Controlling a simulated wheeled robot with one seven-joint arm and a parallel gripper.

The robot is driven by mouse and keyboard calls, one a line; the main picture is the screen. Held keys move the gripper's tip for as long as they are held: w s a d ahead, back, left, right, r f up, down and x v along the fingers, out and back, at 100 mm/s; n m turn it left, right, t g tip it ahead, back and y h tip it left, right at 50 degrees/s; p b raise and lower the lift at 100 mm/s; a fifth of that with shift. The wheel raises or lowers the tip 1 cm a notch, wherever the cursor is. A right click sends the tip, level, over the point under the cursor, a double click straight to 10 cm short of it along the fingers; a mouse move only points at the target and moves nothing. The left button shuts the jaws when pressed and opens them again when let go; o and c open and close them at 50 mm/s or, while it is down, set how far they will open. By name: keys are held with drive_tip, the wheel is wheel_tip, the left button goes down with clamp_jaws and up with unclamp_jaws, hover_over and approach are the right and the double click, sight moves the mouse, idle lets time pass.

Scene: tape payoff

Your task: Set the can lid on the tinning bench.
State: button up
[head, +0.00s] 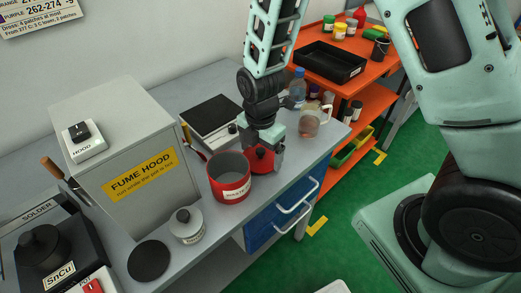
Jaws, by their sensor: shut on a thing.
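My gripper (264,150) points down over the tinning bench (218,240), just right of an open red can (230,178). It is shut on a red piece with a dark spot, which looks like the can lid (260,160). The fingers hide part of it. I cannot tell whether its lower edge touches the bench. The can stands upright with a white label, and its mouth is uncovered.
A grey fume hood (130,150), a small lidded grey jar (187,225), a black disc (149,260) and a solder pot (42,248) stand left. A hotplate-like device (212,117) is behind; a glass jug (311,120) is right. An orange shelf (365,85) stands beyond.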

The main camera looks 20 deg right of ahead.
drive_tip(key=shift+f, duration=0.35)
idle(0.5)
drive_tip(key=o, duration=0.7)
drive_tip(key=shift+r, duration=0.1)
drive_tip(key=shift+r+p, duration=2.8)
drive_tip(key=shift+r, duration=0.7)
drive_tip(key=shift+f, duration=0.1)
